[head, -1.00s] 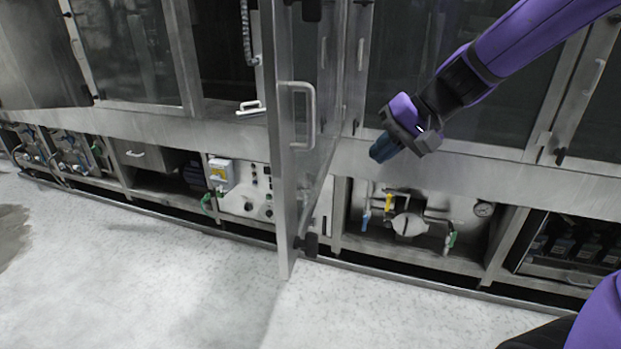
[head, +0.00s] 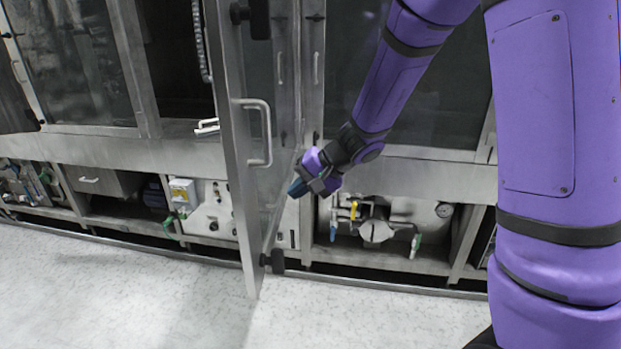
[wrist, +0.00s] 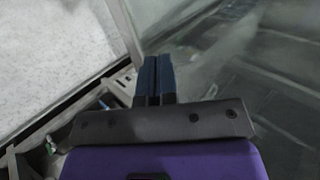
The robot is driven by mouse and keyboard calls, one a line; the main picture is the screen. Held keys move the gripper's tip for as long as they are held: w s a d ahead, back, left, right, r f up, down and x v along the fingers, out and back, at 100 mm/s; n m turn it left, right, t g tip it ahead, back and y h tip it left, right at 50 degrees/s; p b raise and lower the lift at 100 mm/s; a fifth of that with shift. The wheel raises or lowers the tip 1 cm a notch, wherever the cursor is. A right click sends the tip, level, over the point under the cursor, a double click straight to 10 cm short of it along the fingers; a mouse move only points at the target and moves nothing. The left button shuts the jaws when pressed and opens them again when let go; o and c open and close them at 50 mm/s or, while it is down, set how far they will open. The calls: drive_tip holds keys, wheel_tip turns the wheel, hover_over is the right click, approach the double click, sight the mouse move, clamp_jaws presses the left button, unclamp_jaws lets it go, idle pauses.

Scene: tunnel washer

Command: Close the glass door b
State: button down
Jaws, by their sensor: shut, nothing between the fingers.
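The open glass door (head: 284,165) with a steel frame stands swung out from the washer front, seen nearly edge-on in the head view. I cannot tell whether the fingertips touch the door. In the wrist view the shut fingers (wrist: 154,80) point toward a pane, and a pale steel frame edge (wrist: 127,28) runs past them. No label shows which door is b.
The washer opening (head: 177,60) left of the door is dark. Below it are a control panel (head: 213,212), valves and a round tank (head: 376,231) in open bays. Closed glass panels stand on both sides. The pale floor (head: 150,290) in front is clear.

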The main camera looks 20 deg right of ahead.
sight(262, 201)
drive_tip(key=a, duration=0.1)
drive_tip(key=w+a+f, duration=0.1)
drive_tip(key=a, duration=0.1)
drive_tip(key=w+a, duration=0.1)
drive_tip(key=shift+a+f, duration=0.15)
drive_tip(key=shift+f, duration=0.2)
drive_tip(key=shift+w+a, duration=0.25)
drive_tip(key=shift+a, duration=0.25)
